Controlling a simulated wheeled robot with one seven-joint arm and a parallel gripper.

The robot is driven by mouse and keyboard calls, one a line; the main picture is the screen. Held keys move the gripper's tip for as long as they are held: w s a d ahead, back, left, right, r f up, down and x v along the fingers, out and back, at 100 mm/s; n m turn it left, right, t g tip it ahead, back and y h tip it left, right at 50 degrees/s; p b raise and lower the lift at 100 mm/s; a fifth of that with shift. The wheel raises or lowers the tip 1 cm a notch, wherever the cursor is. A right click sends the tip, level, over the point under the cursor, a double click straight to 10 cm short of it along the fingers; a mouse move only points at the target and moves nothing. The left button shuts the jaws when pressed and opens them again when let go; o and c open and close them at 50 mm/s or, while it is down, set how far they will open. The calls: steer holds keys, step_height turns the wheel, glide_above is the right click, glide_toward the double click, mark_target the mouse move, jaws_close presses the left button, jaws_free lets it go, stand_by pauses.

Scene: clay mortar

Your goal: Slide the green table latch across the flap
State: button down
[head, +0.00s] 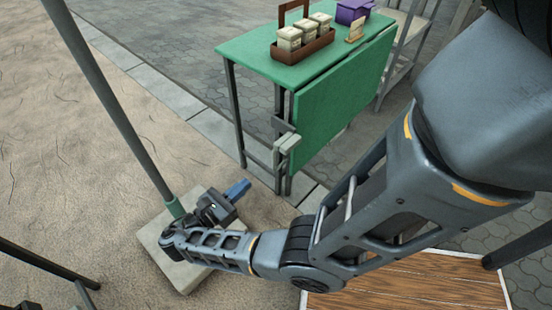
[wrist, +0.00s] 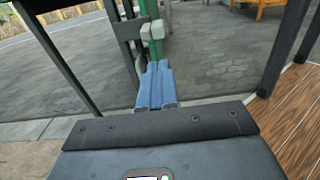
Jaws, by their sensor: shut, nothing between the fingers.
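The green table (head: 262,62) stands at the top middle of the head view, with its green flap (head: 335,98) hanging down along its near right side. In the wrist view the green latch (wrist: 155,32) shows just beyond the fingertips. My gripper (head: 245,183) has blue fingers, shut and empty, low and left of the latch in the head view. In the wrist view the gripper (wrist: 158,66) points toward the latch, and I cannot tell whether it touches.
A brown caddy (head: 303,47) with pale canisters, a small wooden stand (head: 356,31) and a purple box (head: 352,11) are on the tabletop. A pole stands in a pale slab base (head: 185,278) beside my gripper. Wooden planking (head: 410,285) lies at the bottom right.

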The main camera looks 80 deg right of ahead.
mark_target(283, 152)
steer(key=shift+d, duration=0.1)
steer(key=shift+b+x, duration=1.25)
steer(key=shift+b, duration=0.75)
steer(key=b+x, duration=0.1)
steer(key=x, duration=1)
steer(key=shift+s+d, duration=0.1)
steer(key=shift+d, duration=0.1)
steer(key=p+x, duration=0.1)
steer(key=x, duration=0.3)
steer(key=shift+d+r+p, duration=0.1)
steer(key=shift+p, duration=0.2)
steer(key=shift+s+d, duration=0.15)
